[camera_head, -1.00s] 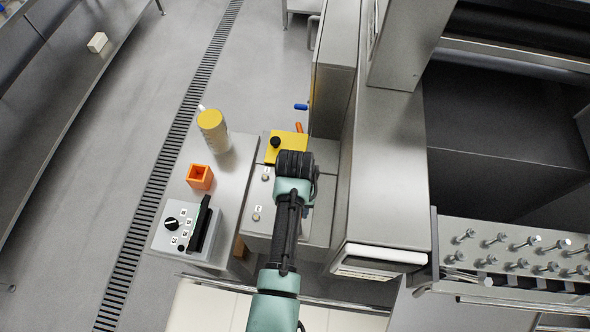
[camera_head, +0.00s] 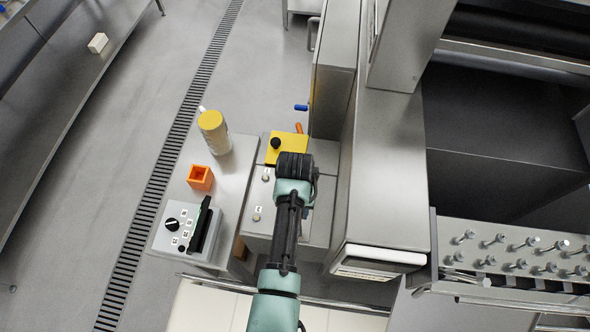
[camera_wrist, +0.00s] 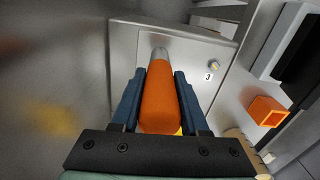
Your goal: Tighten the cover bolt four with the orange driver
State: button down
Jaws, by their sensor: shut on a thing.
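My gripper (camera_wrist: 159,76) is shut on the orange driver (camera_wrist: 158,100), with one blue finger on each side of the handle. The driver's grey metal end points at the metal cover (camera_wrist: 122,40) in the wrist view; I cannot tell whether it touches a bolt. A bolt (camera_wrist: 214,65) beside a label reading 3 stands to the right of the driver. Bolt four is not identifiable and may be hidden by the driver. Two bolts (camera_head: 265,175) (camera_head: 256,215) show left of my arm.
A yellow block (camera_head: 284,147) with a black knob lies beyond my wrist. A side table to the left holds an orange open box (camera_head: 200,178), a yellow-topped container (camera_head: 213,130) and a control box (camera_head: 185,228). A tall steel cabinet (camera_head: 385,170) stands close on the right.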

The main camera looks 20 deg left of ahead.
jog(key=shift+r, duration=0.15)
notch_tip(320, 180, up, 5)
jog(key=p, duration=0.5)
dwell(0.4)
